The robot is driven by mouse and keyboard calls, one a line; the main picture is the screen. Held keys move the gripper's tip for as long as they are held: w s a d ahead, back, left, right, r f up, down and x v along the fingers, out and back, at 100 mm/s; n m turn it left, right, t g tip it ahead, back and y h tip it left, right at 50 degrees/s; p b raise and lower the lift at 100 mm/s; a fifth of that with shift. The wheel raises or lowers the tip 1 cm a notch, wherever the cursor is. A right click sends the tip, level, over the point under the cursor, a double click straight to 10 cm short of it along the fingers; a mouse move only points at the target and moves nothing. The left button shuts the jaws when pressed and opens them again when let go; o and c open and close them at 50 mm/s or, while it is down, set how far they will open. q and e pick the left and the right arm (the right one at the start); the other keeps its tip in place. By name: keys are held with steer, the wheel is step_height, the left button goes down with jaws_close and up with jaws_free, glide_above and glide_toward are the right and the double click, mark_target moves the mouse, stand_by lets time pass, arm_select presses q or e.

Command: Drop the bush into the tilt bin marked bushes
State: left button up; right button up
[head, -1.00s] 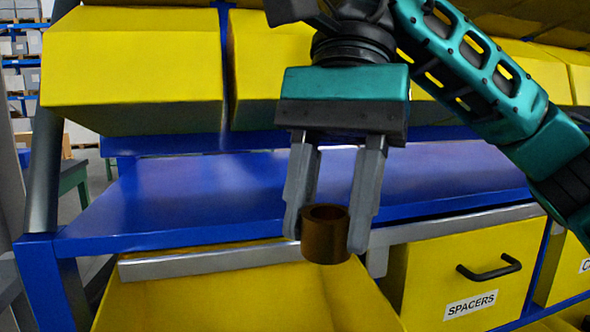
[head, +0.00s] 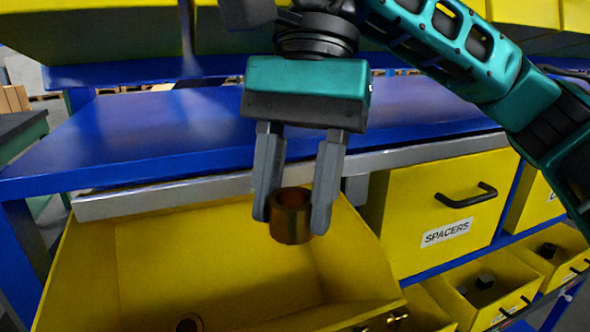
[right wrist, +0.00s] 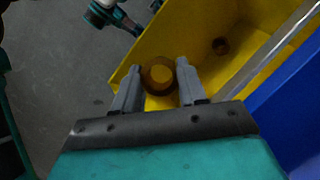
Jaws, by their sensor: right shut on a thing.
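The bush is a short bronze-brown ring (head: 291,215). My right gripper (head: 291,208) points down and is shut on it, one finger on each side. In the head view they are in front of and above the open mouth of a tilted-out yellow bin (head: 210,250). In the right wrist view the bush (right wrist: 159,76) sits between the fingertips with the yellow bin (right wrist: 205,22) behind it. A similar ring (head: 190,322) lies inside the bin and also shows in the right wrist view (right wrist: 221,45). This bin's label is not in view. My left gripper is not seen in the head view.
A closed yellow bin marked SPACERS (head: 450,215) is to the right. A blue shelf (head: 200,130) with a grey front rail (head: 190,193) runs behind the open bin. Lower yellow bins (head: 490,285) with dark parts stand at the lower right.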

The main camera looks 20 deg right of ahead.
steer(key=shift+f, duration=0.4)
steer(key=o, duration=1.2)
